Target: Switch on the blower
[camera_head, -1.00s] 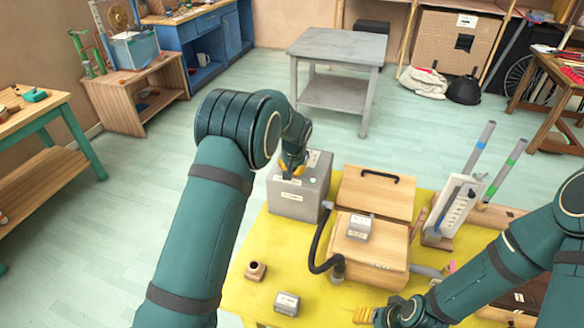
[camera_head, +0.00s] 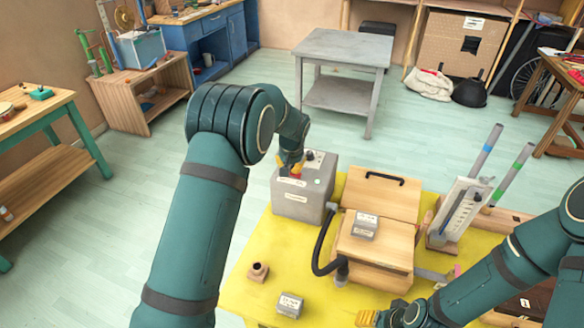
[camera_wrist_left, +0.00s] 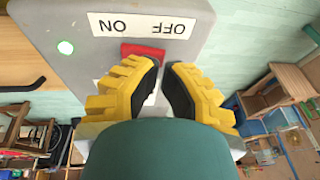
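The blower is a grey box (camera_head: 305,197) at the back left of the yellow table (camera_head: 262,240). In the left wrist view its top (camera_wrist_left: 200,45) carries a white plate reading OFF and ON, upside down. A red switch (camera_wrist_left: 143,50) sits beside the plate, and a pale green lamp (camera_wrist_left: 65,47) is near the ON end. My left gripper (camera_wrist_left: 162,64) has its yellow fingertips close together at the red switch, partly covering it. Whether they touch it, and which way the switch is tipped, I cannot tell. My right gripper (camera_head: 367,318) is low at the table's front, its fingers partly hidden.
A black hose (camera_head: 318,250) runs from the blower to a wooden box (camera_head: 375,245) with an open lid (camera_head: 382,194). A small grey block (camera_head: 364,226) sits on that box. A brown pot (camera_head: 258,272) and a grey block (camera_head: 289,305) stand in front.

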